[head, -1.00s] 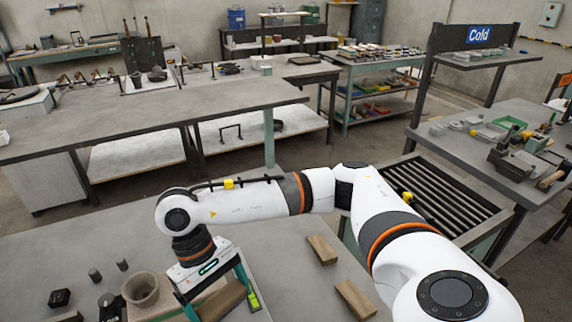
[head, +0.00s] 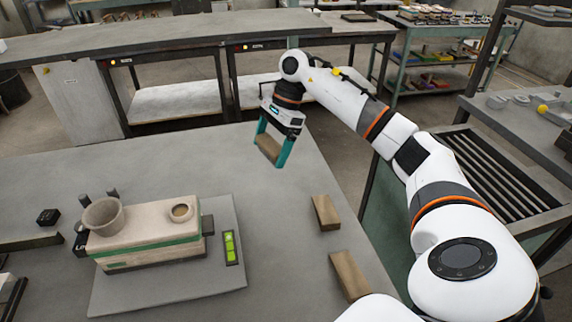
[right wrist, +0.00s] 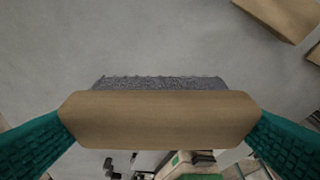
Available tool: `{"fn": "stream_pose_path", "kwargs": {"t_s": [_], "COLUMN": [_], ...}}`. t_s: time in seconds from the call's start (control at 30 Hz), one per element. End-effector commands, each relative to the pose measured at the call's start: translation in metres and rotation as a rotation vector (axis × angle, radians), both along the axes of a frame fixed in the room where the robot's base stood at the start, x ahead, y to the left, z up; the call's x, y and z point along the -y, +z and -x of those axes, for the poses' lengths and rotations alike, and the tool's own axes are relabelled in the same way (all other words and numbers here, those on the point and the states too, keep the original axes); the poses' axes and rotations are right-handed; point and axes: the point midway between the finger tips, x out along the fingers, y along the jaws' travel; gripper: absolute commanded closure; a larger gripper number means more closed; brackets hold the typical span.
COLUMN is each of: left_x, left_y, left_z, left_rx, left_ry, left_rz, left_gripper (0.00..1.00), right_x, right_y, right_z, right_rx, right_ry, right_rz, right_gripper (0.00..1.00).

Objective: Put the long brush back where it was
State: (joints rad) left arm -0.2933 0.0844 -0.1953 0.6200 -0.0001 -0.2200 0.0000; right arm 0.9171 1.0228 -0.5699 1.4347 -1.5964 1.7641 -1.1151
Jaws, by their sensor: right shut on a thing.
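The brush is a wooden block with grey bristles; it shows in the right wrist view (right wrist: 158,120) and in the head view (head: 267,148). My right gripper (head: 270,152) is shut on it, with one teal finger at each end. The bristles stick out past the block's far edge in the right wrist view. The brush is held over the far part of the grey table (head: 190,165); I cannot tell its exact height. Two wooden blocks (head: 325,212) and (head: 349,275) lie on the table's right side. My left gripper is not in view.
A pale mould box with a green band (head: 150,246) stands on a grey plate (head: 215,275) at left, with a cup (head: 103,215) on it. A green level (head: 230,248) lies beside it. A roller conveyor (head: 490,180) stands at right. The table middle is clear.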

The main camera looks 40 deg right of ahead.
Motion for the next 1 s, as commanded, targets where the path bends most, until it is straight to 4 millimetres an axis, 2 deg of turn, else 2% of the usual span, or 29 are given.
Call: {"fn": "stream_pose_path", "kwargs": {"t_s": [0.03,0.1,0.23,0.5,0.73,0.9,1.0], "left_x": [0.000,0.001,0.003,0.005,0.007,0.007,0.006], "left_y": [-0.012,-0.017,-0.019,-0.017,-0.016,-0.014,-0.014], "left_z": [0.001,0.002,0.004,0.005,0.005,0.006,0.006], "left_rx": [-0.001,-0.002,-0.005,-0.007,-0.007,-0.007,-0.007], "left_ry": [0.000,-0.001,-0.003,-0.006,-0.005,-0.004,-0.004], "left_rz": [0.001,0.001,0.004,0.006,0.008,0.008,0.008], "left_gripper": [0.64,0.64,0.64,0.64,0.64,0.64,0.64], "right_x": [0.019,0.036,0.053,0.055,0.054,0.054,0.054], "right_y": [-0.007,-0.005,-0.008,-0.054,-0.072,-0.096,-0.102], "right_z": [-0.002,-0.004,-0.005,-0.005,-0.005,-0.005,-0.006], "right_rx": [0.002,0.002,-0.003,-0.003,-0.002,-0.004,0.000], "right_ry": [-0.103,-0.209,-0.313,-0.328,-0.325,-0.323,-0.325], "right_rz": [0.000,0.001,0.001,0.001,0.001,0.000,0.001], "right_gripper": [0.31,0.31,0.31,0.31,0.31,0.31,0.31]}}
